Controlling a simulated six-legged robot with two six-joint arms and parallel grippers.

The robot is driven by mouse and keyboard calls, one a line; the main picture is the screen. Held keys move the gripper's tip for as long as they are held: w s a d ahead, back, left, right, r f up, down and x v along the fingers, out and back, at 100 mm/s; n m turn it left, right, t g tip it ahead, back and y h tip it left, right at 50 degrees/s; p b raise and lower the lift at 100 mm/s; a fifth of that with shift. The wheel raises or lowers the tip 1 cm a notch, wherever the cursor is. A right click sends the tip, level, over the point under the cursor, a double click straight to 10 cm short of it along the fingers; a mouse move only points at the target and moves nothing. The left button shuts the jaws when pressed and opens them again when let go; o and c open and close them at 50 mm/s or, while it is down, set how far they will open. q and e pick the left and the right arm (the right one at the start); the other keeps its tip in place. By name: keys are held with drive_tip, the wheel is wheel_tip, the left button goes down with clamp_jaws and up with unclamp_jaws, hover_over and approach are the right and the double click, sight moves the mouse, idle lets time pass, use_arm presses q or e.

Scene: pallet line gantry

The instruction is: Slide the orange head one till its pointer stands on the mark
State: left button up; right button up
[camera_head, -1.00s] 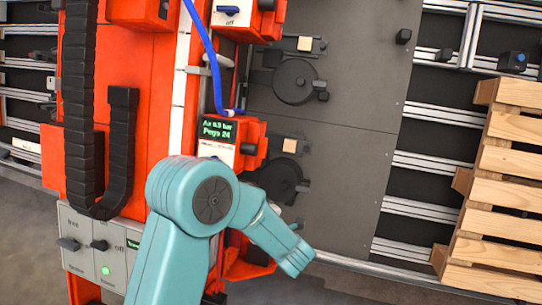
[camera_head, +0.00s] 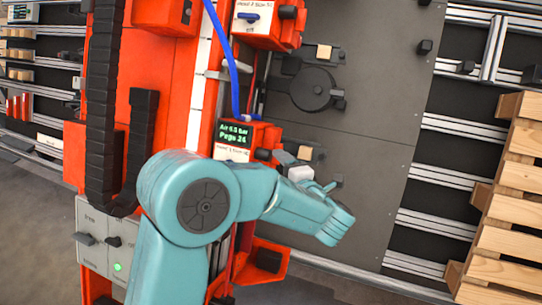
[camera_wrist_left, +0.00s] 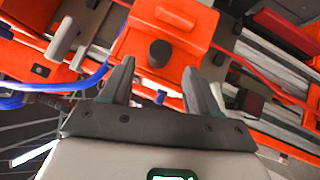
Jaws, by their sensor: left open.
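The orange head one (camera_head: 262,136) sits low on the orange column in the head view, with a green display and a black knob (camera_head: 264,155) on its right side. My left gripper (camera_head: 281,158) is just right of that knob, partly hidden behind my teal arm. In the left wrist view the open left gripper (camera_wrist_left: 159,72) points at an orange block with a black knob (camera_wrist_left: 160,53). The knob is just beyond the fingertips, in the gap between them. A white scale strip (camera_head: 198,80) runs along the column. Head one's pointer and the mark cannot be made out. My right gripper is not in view.
A second orange head (camera_head: 268,27) is higher on the column. A blue hose (camera_head: 228,60) drops to head one. A black cable chain (camera_head: 103,110) hangs at left. A grey plate (camera_head: 385,90) with a dark disc (camera_head: 312,89) stands right, and a wooden pallet (camera_head: 510,200) is at far right.

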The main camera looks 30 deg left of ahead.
sight(270, 157)
use_arm(q)
drive_tip(key=x, duration=0.5)
drive_tip(key=shift+w+a+f+p, duration=0.1)
drive_tip(key=shift+w+a+p, duration=0.1)
drive_tip(key=shift+a+p, duration=0.15)
clamp_jaws()
drive_tip(key=r, duration=0.1)
drive_tip(key=w+r+p, duration=0.1)
drive_tip(key=r+p, duration=0.1)
drive_tip(key=r, duration=0.1)
drive_tip(key=shift+w+a+r, duration=0.1)
drive_tip(key=shift+w+a, duration=0.15)
drive_tip(key=shift+w, duration=0.15)
drive_tip(key=shift+w+r, duration=0.1)
drive_tip(key=shift+w, duration=0.15)
drive_tip(key=shift+s+f, duration=0.1)
drive_tip(key=shift+f, duration=0.15)
unclamp_jaws()
